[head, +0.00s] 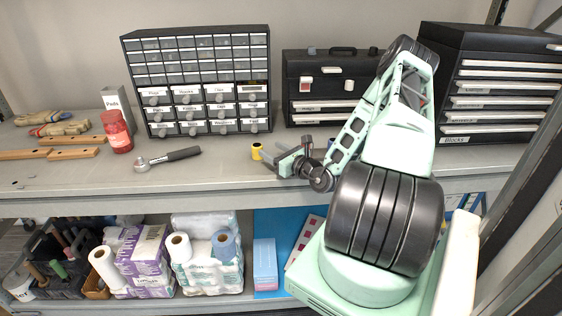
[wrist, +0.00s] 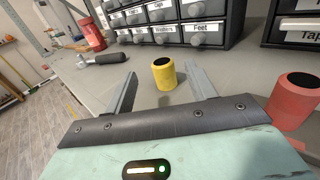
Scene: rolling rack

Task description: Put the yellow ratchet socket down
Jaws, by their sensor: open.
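The yellow ratchet socket (head: 257,151) stands upright on the grey shelf top (head: 215,178), in front of the drawer cabinet. In the wrist view the yellow socket (wrist: 164,78) sits between the ends of my two fingers, with a visible gap on each side. My gripper (head: 271,156) is open and low over the shelf, just right of the socket in the head view. It also shows in the wrist view (wrist: 161,72), with the fingers spread and nothing clamped. The socket's dark open top faces up.
A red socket (wrist: 294,98) stands close to the right of my gripper in the wrist view. The small-parts drawer cabinet (head: 198,82) and a black toolbox (head: 320,86) stand behind. Shelf between wrench and socket is clear.

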